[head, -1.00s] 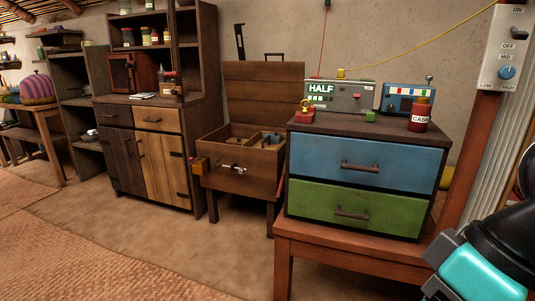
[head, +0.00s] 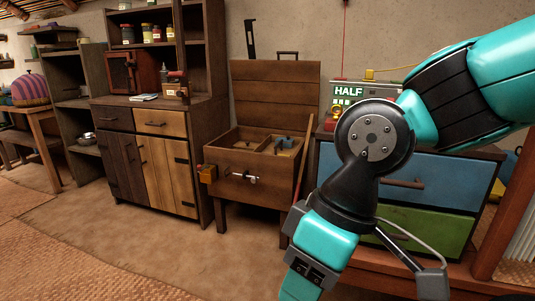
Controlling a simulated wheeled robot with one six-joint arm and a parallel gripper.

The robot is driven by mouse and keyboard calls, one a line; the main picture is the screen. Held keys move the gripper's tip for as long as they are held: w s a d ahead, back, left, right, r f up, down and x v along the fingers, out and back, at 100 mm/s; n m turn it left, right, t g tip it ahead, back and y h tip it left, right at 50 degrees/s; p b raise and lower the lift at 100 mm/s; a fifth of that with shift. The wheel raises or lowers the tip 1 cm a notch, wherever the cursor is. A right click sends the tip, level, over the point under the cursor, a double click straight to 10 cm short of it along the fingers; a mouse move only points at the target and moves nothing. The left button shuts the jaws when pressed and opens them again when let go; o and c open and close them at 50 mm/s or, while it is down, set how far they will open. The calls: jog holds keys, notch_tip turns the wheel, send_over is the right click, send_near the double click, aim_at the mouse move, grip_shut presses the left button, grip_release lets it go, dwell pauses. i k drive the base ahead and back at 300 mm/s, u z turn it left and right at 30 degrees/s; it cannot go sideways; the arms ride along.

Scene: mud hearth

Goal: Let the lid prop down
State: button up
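The wooden chest (head: 236,190) stands on legs left of my arm. Its plank lid (head: 275,90) is raised, leaning up at the back, with a dark handle on its top edge. A black bar (head: 250,38) sticks up behind the lid's left corner; I cannot tell if it is the lid prop. A thin brown rod (head: 305,165) shows upright along the chest's right side, partly behind my arm. Small blue-topped items lie in the open compartments. My arm crosses the right of the view and leaves at the bottom; the gripper's fingertips do not show.
A brown cabinet (head: 150,165) with shelves stands left of the chest. The floor (head: 150,245) before the chest and cabinet is clear.

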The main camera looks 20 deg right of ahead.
aim_at(312, 115)
jog(key=i, duration=0.9)
jog(key=z, duration=0.55)
jog(key=i, duration=0.45)
jog(key=z, duration=0.15)
jog(key=k, duration=0.2)
jog(key=u, duration=1)
jog(key=k, duration=1.15)
jog(key=u, duration=0.8)
jog(key=i, duration=2.85)
jog(key=z, duration=1)
jog(key=i, duration=0.85)
jog(key=z, duration=1.4)
jog(key=i, duration=0.85)
jog(key=z, duration=0.75)
